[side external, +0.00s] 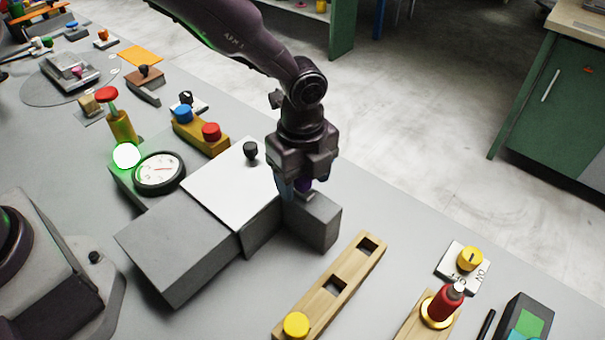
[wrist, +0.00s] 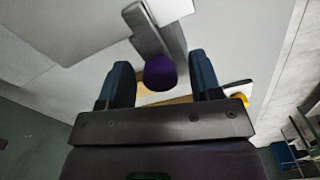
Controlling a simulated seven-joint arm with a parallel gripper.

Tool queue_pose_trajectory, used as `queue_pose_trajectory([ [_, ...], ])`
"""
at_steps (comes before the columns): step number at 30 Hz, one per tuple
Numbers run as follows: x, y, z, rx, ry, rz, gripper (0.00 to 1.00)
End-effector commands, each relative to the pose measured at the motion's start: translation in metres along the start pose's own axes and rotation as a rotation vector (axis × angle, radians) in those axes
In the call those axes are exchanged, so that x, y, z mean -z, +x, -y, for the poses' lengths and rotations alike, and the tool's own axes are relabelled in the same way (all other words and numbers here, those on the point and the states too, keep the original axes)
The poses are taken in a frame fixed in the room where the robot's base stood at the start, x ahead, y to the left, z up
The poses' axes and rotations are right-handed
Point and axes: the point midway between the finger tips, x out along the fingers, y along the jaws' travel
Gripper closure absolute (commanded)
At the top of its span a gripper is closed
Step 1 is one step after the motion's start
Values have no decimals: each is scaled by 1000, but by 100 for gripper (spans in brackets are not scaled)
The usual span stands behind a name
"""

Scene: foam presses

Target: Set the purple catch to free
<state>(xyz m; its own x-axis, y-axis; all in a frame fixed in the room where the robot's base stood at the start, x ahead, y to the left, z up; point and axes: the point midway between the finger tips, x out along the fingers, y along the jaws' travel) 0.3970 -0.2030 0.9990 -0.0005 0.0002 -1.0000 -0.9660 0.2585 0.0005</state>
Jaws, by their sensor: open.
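The purple catch (wrist: 160,73) shows as a rounded purple knob in the wrist view, in front of a grey bar. In the side view only a little purple (side external: 303,185) shows between the fingers, above a grey block (side external: 318,222) at the right end of the press. My gripper (side external: 301,188) points down over that block. In the wrist view my gripper (wrist: 161,82) is open, one finger on each side of the knob, with a visible gap on both sides. The catch's markings, if any, are hidden.
A white plate with a black knob (side external: 250,150) lies left of my gripper, beside a grey box (side external: 180,250). A dial gauge (side external: 159,172) and a glowing green lamp (side external: 126,156) stand further left. A wooden strip with square holes (side external: 335,285) lies in front.

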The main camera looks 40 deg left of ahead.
Motion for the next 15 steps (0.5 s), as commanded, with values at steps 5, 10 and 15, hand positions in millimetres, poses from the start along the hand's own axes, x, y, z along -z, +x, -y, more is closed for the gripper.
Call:
queue_pose_trajectory([
  [5,0,0,0,0,0,0,76],
  [10,0,-1,0,0,0,0,100],
  [15,12,-1,4,2,3,-1,100],
])
